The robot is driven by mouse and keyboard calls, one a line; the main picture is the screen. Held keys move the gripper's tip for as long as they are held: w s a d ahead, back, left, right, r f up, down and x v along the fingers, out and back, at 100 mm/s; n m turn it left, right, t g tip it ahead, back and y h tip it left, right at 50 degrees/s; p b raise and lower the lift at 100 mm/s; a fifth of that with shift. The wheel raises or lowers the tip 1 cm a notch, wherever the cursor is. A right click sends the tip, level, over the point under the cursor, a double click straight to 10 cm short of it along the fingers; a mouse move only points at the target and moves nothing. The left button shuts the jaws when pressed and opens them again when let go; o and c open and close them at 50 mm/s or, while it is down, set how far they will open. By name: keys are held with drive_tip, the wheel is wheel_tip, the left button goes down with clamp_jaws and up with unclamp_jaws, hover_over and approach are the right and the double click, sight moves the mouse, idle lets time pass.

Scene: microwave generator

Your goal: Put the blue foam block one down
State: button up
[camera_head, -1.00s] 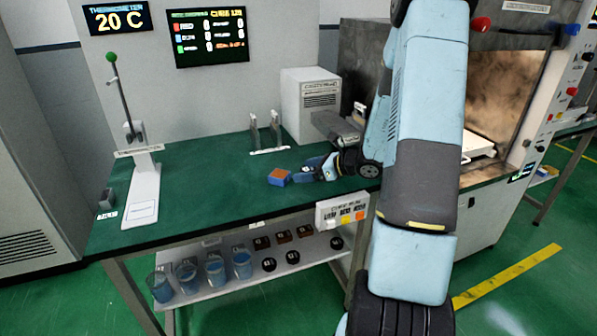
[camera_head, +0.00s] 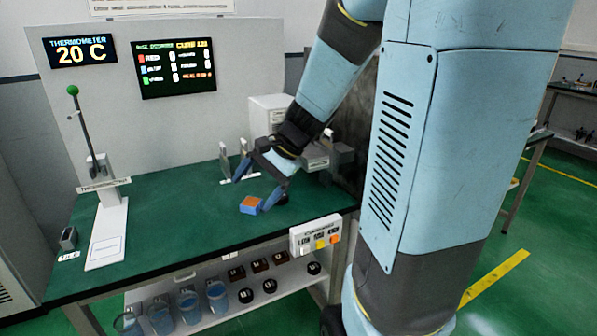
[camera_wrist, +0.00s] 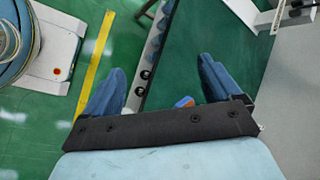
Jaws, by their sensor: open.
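The blue foam block (camera_head: 250,205), with an orange top face, rests on the green tabletop (camera_head: 180,225) near its front edge. My gripper (camera_head: 257,182) is open and empty above and behind the block in the head view, its two blue fingers spread wide apart. In the wrist view the block (camera_wrist: 184,102) shows between the fingers, nearer the right one, partly hidden by the dark gripper body. The fingers look clear of the block.
A lever stand with a green knob (camera_head: 72,90) stands at the table's left. A white upright holder (camera_head: 225,165) and a grey-white box (camera_head: 268,112) are behind my gripper. A button panel (camera_head: 315,235) hangs on the front edge. Free tabletop lies left of the block.

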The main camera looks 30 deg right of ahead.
drive_tip(key=s+d+r+n+t+h, duration=0.1)
drive_tip(key=s+r+n+h, duration=0.2)
drive_tip(key=s, duration=0.4)
drive_tip(key=s+d+r+n+t+h, duration=0.2)
drive_tip(key=s+r+n+h, duration=0.2)
drive_tip(key=s+r+n, duration=0.2)
drive_tip(key=shift+s+d+r+n, duration=0.3)
drive_tip(key=shift+s+n, duration=0.25)
drive_tip(key=shift+n, duration=0.15)
